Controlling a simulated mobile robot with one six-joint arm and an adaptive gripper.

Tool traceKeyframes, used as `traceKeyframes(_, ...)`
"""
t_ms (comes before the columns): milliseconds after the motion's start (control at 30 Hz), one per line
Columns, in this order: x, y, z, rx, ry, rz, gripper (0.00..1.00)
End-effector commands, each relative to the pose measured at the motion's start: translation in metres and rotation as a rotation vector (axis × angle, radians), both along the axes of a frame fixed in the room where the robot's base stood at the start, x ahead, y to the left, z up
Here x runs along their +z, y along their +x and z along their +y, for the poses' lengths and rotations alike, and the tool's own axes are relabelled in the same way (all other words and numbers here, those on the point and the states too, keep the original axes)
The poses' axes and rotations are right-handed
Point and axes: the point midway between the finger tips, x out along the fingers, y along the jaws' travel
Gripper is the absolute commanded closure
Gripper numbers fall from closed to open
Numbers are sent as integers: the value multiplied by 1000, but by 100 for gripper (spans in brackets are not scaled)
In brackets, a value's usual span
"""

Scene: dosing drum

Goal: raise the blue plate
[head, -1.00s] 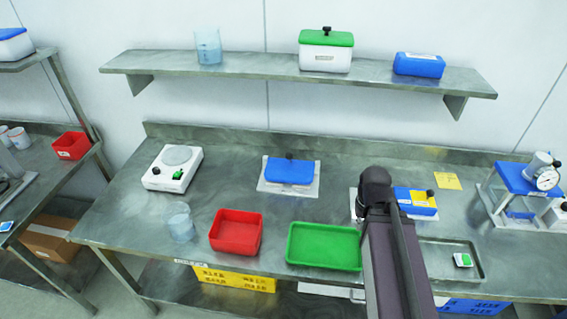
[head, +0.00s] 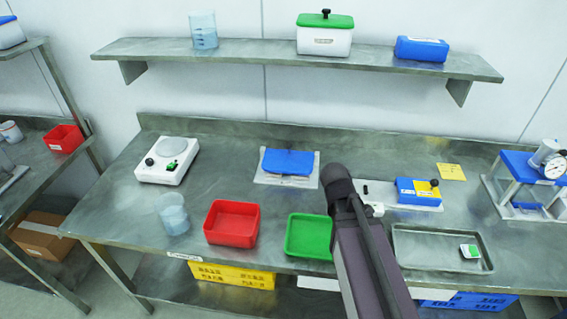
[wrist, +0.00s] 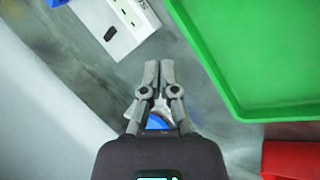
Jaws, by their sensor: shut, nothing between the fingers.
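A flat blue plate (head: 287,161) lies over a white base (head: 259,179) at the middle back of the bench; I take it for the task's plate. Its exact tilt is hard to tell. A stand at the right also has a blue top plate (head: 517,164), with a dial gauge (head: 554,167). My arm hides my gripper's fingers in the head view. In the wrist view my gripper (wrist: 160,66) is shut and empty, its tips close together over the bench. Something blue (wrist: 157,122) shows between the finger bases, partly hidden.
A green tray (head: 309,250) and a red tray (head: 257,230) stand along the front. A blue and yellow unit (head: 407,191), a metal tray (head: 408,262), a white scale (head: 158,173) and a beaker (head: 174,217) share the bench. A shelf (head: 265,57) runs above the back.

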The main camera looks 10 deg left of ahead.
Motion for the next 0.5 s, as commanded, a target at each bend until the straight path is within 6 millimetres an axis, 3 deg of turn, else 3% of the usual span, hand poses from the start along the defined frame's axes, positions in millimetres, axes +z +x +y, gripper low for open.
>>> traceKeyframes(33, -12, 11, 13, 112, -76, -18, 100)
traceKeyframes(100, -14, 24, 28, 267, -191, -38, 100)
traceKeyframes(267, -14, 49, 72, 610, -479, -74, 100)
traceKeyframes(500, -8, 71, 155, 1066, -963, -104, 100)
